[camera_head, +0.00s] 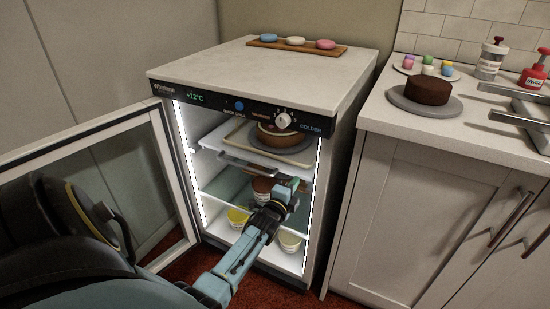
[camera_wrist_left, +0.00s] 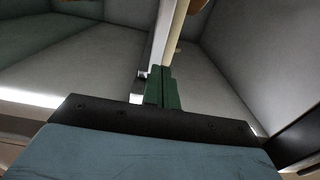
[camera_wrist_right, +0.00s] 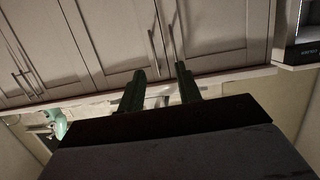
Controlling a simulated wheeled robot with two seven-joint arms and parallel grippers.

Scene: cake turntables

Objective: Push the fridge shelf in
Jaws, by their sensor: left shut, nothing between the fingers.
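The small white fridge (camera_head: 250,95) stands open. Its upper shelf (camera_head: 238,132) is pale and tray-like, carries a dark cake (camera_head: 278,136) on a round grey plate, and appears to stick out a little toward the front. My left gripper (camera_head: 295,184) is shut and empty at the fridge opening, below the upper shelf's front right part. In the left wrist view, its green fingertips (camera_wrist_left: 163,86) are together, close to a pale shelf edge (camera_wrist_left: 168,35); I cannot tell whether they touch it. My right gripper (camera_wrist_right: 160,86) is open and empty, facing cabinet fronts, and is not seen in the head view.
The fridge door (camera_head: 105,185) is swung open at the left, beside my left arm. Lower levels hold a brown cake and several bowls (camera_head: 238,217). A wooden board (camera_head: 296,46) lies on the fridge top. A counter with a cake (camera_head: 428,90) stands at the right.

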